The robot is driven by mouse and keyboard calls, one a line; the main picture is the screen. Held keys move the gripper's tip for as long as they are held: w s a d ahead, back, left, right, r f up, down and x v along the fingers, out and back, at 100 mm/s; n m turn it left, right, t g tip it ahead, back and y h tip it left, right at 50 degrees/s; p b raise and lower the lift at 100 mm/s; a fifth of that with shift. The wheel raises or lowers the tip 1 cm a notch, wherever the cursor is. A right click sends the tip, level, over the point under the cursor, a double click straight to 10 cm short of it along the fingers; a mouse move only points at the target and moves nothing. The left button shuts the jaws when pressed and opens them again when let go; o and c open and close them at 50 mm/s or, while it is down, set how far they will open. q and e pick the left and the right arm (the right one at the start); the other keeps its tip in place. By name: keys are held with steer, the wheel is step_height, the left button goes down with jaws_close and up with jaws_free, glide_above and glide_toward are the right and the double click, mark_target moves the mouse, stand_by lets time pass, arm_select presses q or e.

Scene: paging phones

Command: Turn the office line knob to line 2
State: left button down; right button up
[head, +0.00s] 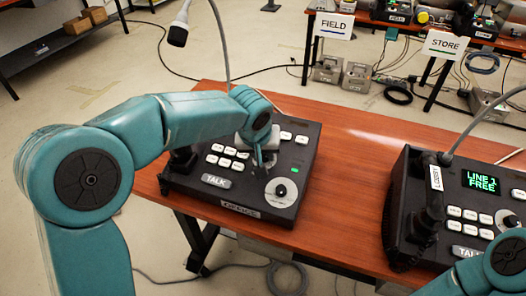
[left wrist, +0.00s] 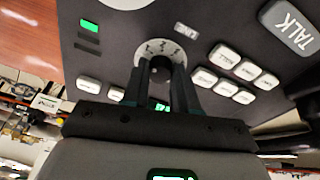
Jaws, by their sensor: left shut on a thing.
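The dark office phone (head: 303,157) stands on the red-brown table, with an OFFICE label on its front edge. My left gripper (head: 262,161) reaches down onto its panel, above and left of a white dial with a black knob (head: 281,191). In the left wrist view my left gripper (left wrist: 161,82) is shut on the dark line knob (left wrist: 161,64), in the middle of a small white dial with marks (left wrist: 178,50). The fingers hide part of the knob and dial, so I cannot read its setting. My right gripper is out of view.
The lobby phone (head: 402,192) stands to the right, its screen (head: 482,182) reading LINE 1 FREE. A gooseneck microphone (head: 179,28) rises behind the office phone. TALK (head: 216,181) and several white buttons lie left of my gripper. Bare table (head: 345,170) separates the phones.

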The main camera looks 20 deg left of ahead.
arm_select(q)
steer(key=m+p, duration=0.1)
steer(key=m, duration=0.2)
steer(key=shift+a+r+m+h+p, duration=0.1)
steer(key=shift+r+m+h+p, duration=0.05)
steer(key=shift+m+h+p, duration=0.2)
steer(key=shift+w+m+h+p, duration=0.1)
steer(key=shift+m+h+p, duration=0.15)
steer(key=shift+m+p, duration=1.25)
steer(key=shift+m+b, duration=0.45)
steer(key=shift+m, duration=0.3)
steer(key=c, duration=0.9)
jaws_free()
steer(key=shift+o, duration=0.2)
steer(key=p+v, duration=0.1)
steer(key=v, duration=1.5)
steer(key=shift+w, duration=0.15)
